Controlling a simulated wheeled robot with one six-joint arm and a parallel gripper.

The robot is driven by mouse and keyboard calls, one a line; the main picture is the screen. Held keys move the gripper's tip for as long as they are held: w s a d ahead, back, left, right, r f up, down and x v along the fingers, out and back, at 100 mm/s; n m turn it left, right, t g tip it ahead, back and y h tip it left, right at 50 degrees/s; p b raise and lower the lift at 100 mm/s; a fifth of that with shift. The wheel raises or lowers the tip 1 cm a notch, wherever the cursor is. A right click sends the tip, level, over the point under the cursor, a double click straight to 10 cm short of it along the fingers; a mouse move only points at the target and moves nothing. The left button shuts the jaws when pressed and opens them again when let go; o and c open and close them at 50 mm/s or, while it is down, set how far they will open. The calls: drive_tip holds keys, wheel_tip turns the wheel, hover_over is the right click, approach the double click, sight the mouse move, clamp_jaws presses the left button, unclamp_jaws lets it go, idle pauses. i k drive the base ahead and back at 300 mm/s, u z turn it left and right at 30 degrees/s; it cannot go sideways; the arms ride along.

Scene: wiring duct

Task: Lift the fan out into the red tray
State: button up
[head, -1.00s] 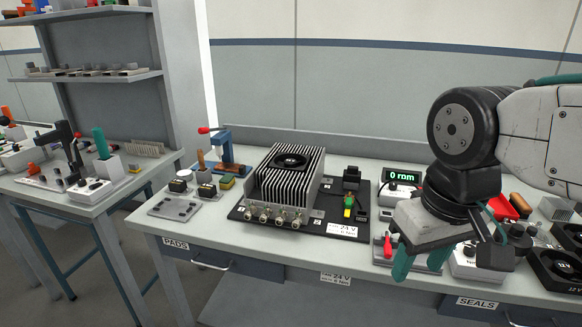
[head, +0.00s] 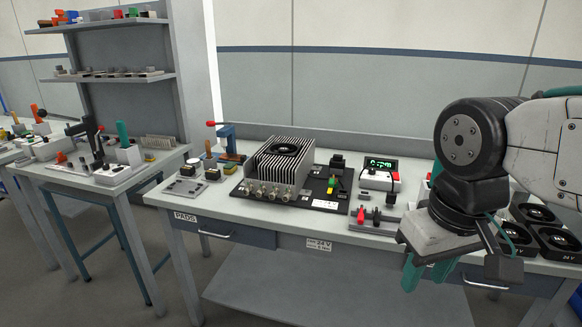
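A black round fan (head: 286,149) sits in the top of a finned grey heat-sink unit (head: 272,170), which stands on a black board (head: 312,198) in the middle of the bench. My gripper (head: 427,272) hangs at the right, in front of the bench edge and well away from the fan. Its two teal fingers are apart, with nothing visible between them. I cannot make out a red tray; my arm covers part of the bench on the right.
Several black fans (head: 541,213) lie at the bench's right end, one labelled 24 V. A meter with a green display (head: 380,164) and a red-handled fixture (head: 374,216) stand right of the board. A blue press (head: 226,143) and small parts are at its left.

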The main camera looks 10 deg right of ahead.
sight(284, 153)
drive_tip(key=z, duration=0.05)
drive_tip(key=k, duration=0.5)
drive_tip(key=u, duration=1)
drive_tip(key=i, duration=1.55)
drive_tip(key=z, duration=0.9)
drive_tip(key=i, duration=0.8)
drive_tip(key=z, duration=0.65)
